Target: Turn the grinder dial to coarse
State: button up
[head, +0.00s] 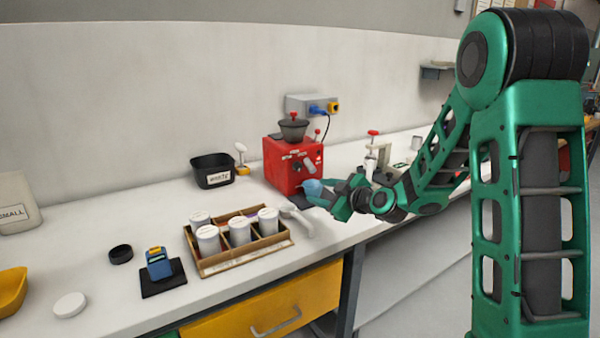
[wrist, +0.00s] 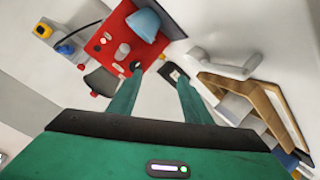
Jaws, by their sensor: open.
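The red grinder (head: 278,165) stands on the bench against the wall, with a dark hopper (head: 293,129) on top.
A wooden tray (head: 225,263) with several white-lidded canisters stands left of my gripper. A black bin (head: 212,171) is left of the grinder, and a wall socket box (head: 312,104) is behind it. A blue device (head: 159,265) lies on a black pad.

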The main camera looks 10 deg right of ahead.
aim_at(299, 167)
jog(key=w+a+t, duration=0.1)
jog(key=w, duration=0.4)
jog(key=w+t, duration=0.1)
jog(key=w, duration=0.4)
jog(key=w+a+r+t, duration=0.1)
jog(key=w, duration=0.4)
jog(key=shift+w+a+t+h, duration=0.25)
jog(key=shift+a+t+h, duration=0.05)
jog(key=shift+h, duration=0.1)
jog(key=shift+c, duration=0.3)
jog(key=c, duration=1)
